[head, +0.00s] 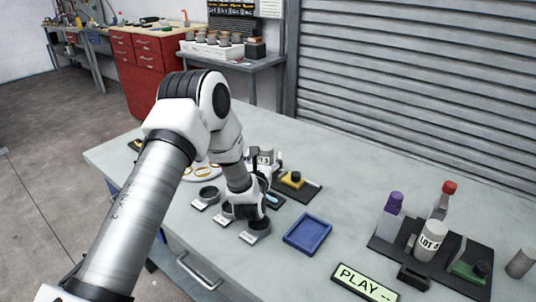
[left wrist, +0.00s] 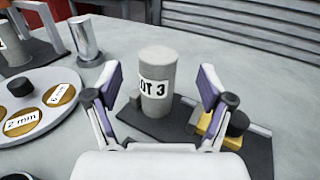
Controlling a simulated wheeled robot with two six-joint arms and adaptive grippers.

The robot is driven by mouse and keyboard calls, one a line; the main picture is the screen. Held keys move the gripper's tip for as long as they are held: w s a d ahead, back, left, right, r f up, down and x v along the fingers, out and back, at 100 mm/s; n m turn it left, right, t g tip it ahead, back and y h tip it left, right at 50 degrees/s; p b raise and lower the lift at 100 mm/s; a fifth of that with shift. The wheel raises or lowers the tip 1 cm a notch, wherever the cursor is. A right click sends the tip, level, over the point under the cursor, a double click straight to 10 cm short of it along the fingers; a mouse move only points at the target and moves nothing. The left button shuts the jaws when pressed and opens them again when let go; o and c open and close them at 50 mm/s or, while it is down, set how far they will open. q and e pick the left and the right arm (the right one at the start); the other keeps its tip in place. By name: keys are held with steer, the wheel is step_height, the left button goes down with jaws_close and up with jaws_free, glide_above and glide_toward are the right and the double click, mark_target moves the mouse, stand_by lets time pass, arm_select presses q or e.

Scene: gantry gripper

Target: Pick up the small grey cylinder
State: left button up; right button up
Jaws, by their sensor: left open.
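A grey cylinder labelled LOT 3 (left wrist: 156,85) stands upright on a dark base in the left wrist view, centred beyond my left fingers. It shows partly behind my arm in the head view (head: 265,156). A smaller plain metallic grey cylinder (left wrist: 85,40) stands to its left on a dark base. Another plain grey cylinder (head: 520,263) stands at the head view's right edge. I cannot tell which one the task means. My left gripper (head: 260,183) is open and empty, with its fingers apart on this side of the LOT 3 cylinder. My right gripper is not in view.
A yellow block with a black knob (left wrist: 222,125) sits close right of the LOT 3 cylinder. A white round tray (left wrist: 38,108) lies left. A blue tray (head: 307,234), a PLAY sign (head: 365,282) and a dark rack (head: 385,247) with bottles stand right. The back right tabletop is clear.

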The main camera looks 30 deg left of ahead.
mark_target(265, 152)
arm_select(q)
steer(key=shift+w+a+r, duration=0.15)
steer(key=shift+w+r, duration=0.15)
steer(key=shift+w, duration=0.1)
steer(key=w, duration=0.1)
steer(key=w+a+f, duration=0.1)
steer(key=w, duration=0.1)
steer(key=w+a+p, duration=0.1)
steer(key=shift+w+a+f, duration=0.15)
steer(key=shift+r, duration=0.2)
steer(key=shift+s+r, duration=0.1)
steer(key=shift+s, duration=0.1)
steer(key=c, duration=0.4)
steer(key=shift+w, duration=0.1)
jaws_close()
